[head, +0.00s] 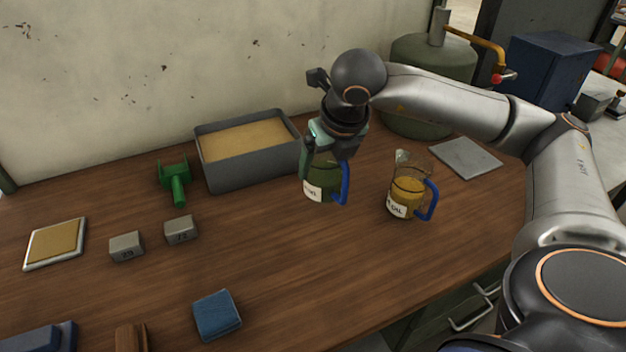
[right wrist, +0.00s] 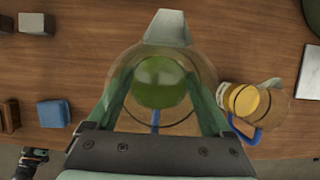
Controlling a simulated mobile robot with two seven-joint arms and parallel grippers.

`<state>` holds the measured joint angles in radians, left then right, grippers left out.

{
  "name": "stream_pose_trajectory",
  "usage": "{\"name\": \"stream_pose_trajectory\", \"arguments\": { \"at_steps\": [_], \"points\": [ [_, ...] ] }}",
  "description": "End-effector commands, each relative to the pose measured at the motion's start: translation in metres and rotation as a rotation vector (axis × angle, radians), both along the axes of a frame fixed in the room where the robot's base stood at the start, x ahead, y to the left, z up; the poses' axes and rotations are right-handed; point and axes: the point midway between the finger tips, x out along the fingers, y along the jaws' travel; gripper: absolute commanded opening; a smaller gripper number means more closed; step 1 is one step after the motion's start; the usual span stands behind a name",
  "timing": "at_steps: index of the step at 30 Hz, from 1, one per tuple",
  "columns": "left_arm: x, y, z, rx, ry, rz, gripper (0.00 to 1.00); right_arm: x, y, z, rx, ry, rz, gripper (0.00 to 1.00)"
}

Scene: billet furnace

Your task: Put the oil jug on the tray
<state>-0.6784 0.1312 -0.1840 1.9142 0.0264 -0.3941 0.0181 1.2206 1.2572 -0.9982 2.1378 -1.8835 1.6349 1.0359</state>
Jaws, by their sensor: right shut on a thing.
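My right gripper (head: 328,150) is shut on a clear jug with green liquid (head: 325,185), a blue handle and a white label, and holds it upright. In the right wrist view the fingers (right wrist: 163,105) lie on both sides of this jug (right wrist: 160,82). A second clear jug, with yellow liquid (head: 408,195), a blue handle and a label reading OIL, stands on the table to the right. It also shows in the right wrist view (right wrist: 243,100). The held jug's label is too small to read. A flat grey tray (head: 465,157) lies empty at the right back.
A grey box of sand (head: 250,180) stands behind and left of the held jug. A green tool (head: 176,180), two grey blocks (head: 126,247), a blue cloth-like block (head: 217,314) and a framed tan pad (head: 55,243) lie leftward. A green tank (head: 425,70) stands behind the tray.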

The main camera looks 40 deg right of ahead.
Motion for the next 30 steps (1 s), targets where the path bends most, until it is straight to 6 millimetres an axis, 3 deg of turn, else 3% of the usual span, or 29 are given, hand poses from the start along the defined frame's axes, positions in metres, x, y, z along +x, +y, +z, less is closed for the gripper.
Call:
{"name": "stream_pose_trajectory", "arguments": {
  "at_steps": [3, 9, 16, 24, 30],
  "points": [
    [0.0, 0.0, 0.007, 0.0, 0.0, 0.0, 1.0, 0.024, -0.013, -0.015, 0.002, 0.004, -0.002, 0.05],
    [0.0, 0.0, 0.01, 0.0, 0.0, 0.0, 1.0, 0.048, -0.025, -0.048, 0.0, 0.0, 0.002, 0.05],
    [0.0, 0.0, 0.012, 0.0, 0.0, 0.0, 1.0, 0.059, -0.031, -0.064, 0.001, -0.001, 0.003, 0.05],
    [0.0, 0.0, 0.02, 0.0, 0.0, 0.0, 1.0, 0.062, -0.033, -0.097, 0.0, 0.0, 0.002, 0.05],
    [0.0, 0.0, 0.019, 0.0, 0.0, 0.0, 1.0, 0.062, -0.033, -0.099, 0.002, -0.003, 0.002, 0.05]
  ]
}}
